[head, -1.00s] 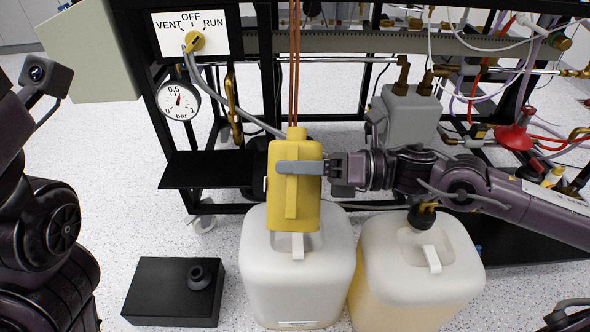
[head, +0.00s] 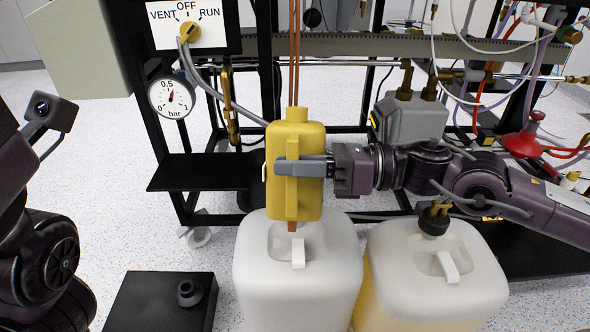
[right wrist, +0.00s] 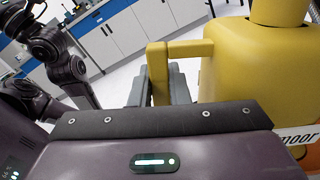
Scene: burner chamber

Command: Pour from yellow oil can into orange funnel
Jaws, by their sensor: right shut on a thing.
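The yellow oil can (head: 309,205) is upright in the middle of the head view, in front of the rack and above the left white jug. My right gripper (head: 300,167) comes in from the right and is shut on the can's handle. The can and its handle also show in the right wrist view (right wrist: 240,75), with part of a label. No orange funnel can be made out for certain. A red cone-shaped piece (head: 522,143) stands at the right of the rack. My left arm shows at the left edge, but its gripper is out of view.
Two white jugs, left (head: 255,265) and right (head: 385,270), stand below the can. A black box (head: 140,300) is at the lower left. A black shelf (head: 200,172), gauge (head: 172,98) and valve panel (head: 170,38) are on the rack. Hoses hang at the right.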

